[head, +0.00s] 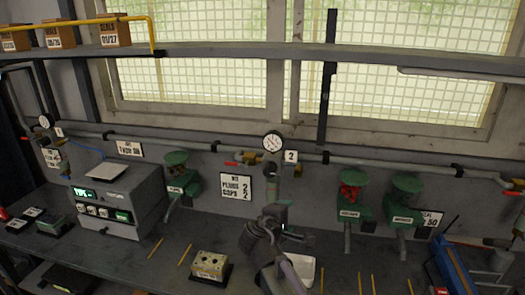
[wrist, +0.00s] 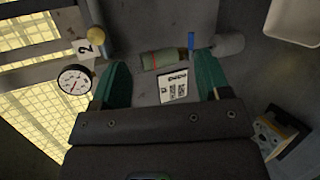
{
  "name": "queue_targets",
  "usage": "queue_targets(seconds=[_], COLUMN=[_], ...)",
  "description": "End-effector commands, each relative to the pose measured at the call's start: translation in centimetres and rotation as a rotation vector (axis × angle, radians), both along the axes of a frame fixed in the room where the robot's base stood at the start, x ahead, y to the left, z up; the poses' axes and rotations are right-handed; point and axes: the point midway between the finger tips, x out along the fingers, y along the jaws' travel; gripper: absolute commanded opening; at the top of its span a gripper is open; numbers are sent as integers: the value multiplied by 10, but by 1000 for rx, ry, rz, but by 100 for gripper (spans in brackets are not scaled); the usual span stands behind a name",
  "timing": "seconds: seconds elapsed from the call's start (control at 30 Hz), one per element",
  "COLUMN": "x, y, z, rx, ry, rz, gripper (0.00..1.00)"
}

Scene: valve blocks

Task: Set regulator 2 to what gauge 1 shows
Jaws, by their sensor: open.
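Gauge 1 (head: 44,121), a small white dial by the label 1 (head: 58,132), is at the far left of the head view; its needle is too small to read. Gauge 2 (head: 272,141) is on the wall pipe by the label 2 (head: 290,156). It also shows in the wrist view (wrist: 75,80), with a dark and a red mark on its face. A brass round part (wrist: 97,38) by the label 2 may be regulator 2; I cannot be sure. My gripper (wrist: 160,72) is open, with nothing held between its green fingers. My arm partly hides the pipe below gauge 2.
Green valve blocks (head: 350,205) stand to the right, another (head: 178,178) to the left. A grey control box (head: 118,205) is at left. A beige block (head: 210,266) and a white tray (head: 300,268) lie on the bench. A shelf (head: 220,50) runs above.

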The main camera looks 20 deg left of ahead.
Motion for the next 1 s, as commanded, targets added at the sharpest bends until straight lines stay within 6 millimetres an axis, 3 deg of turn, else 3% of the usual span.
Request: queue_targets(seconds=[0.03, 0.1, 0.2, 0.47, 0.57, 0.9, 1.0], x=[9, 19, 19, 25, 39, 114, 124], y=[34, 54, 72, 75, 77, 89, 89], z=[27, 44, 58, 58, 58, 58, 58], rx=[-144, -348, -554, -592, -591, -589, -589], ry=[-108, -235, -336, -338, -337, -337, -337], rz=[125, 250, 372, 391, 389, 388, 388], gripper=[70, 70, 70, 70, 70, 70, 70])
